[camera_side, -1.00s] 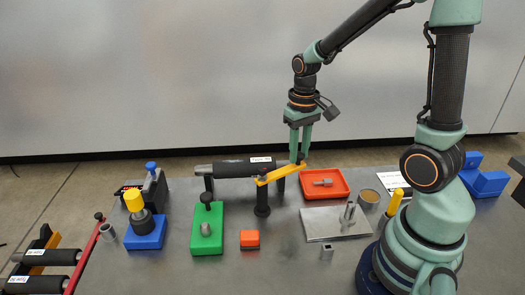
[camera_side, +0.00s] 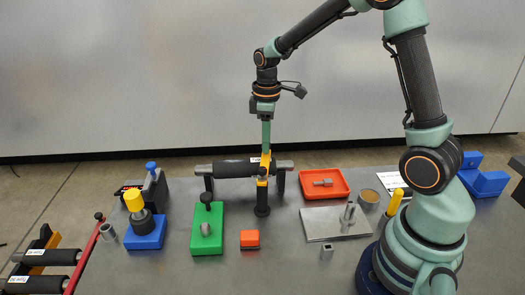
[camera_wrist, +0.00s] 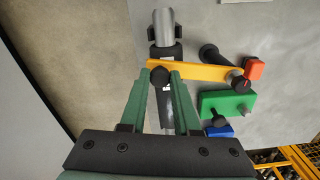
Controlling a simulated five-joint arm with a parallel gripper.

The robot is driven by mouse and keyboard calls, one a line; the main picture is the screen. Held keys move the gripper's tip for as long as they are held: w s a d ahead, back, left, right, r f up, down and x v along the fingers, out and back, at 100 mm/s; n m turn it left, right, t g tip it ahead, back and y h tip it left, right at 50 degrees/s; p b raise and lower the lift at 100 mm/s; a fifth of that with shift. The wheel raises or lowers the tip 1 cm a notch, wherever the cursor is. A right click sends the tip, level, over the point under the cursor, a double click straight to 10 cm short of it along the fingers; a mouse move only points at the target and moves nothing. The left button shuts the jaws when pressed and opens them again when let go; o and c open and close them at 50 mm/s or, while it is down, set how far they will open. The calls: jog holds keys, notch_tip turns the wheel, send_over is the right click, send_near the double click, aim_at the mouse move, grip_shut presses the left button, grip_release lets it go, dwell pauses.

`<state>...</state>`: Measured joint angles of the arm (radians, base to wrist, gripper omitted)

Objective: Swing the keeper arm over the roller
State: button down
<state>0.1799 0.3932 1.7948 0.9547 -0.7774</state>
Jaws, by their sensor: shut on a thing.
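The black roller (camera_side: 230,168) lies level on its stand, with grey shaft ends. The yellow keeper arm (camera_side: 263,181) is on a black post (camera_side: 262,205) in front of the roller. In the side view it points back across the roller near its right end. In the wrist view the keeper arm (camera_wrist: 205,72) reaches from its pivot to the roller (camera_wrist: 165,112), its free end lying over it. My gripper (camera_side: 266,146) is shut on the black knob (camera_wrist: 159,76) at that free end. The fingers hide part of the roller.
A green block (camera_side: 207,240), a blue block with a yellow-topped post (camera_side: 145,237) and a small orange block (camera_side: 249,240) stand in front and left. An orange tray (camera_side: 338,189) and a grey plate (camera_side: 322,226) lie to the right.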

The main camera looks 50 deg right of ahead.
jog(key=shift+w+a+r+n, duration=0.1)
jog(key=shift+w+a+n, duration=0.55)
jog(key=shift+w+n, duration=0.35)
jog(key=shift+a, duration=0.1)
jog(key=c, duration=0.7)
grip_release()
jog(key=shift+o, duration=0.2)
jog(key=shift+s, duration=0.1)
notch_tip(320, 180, up, 12)
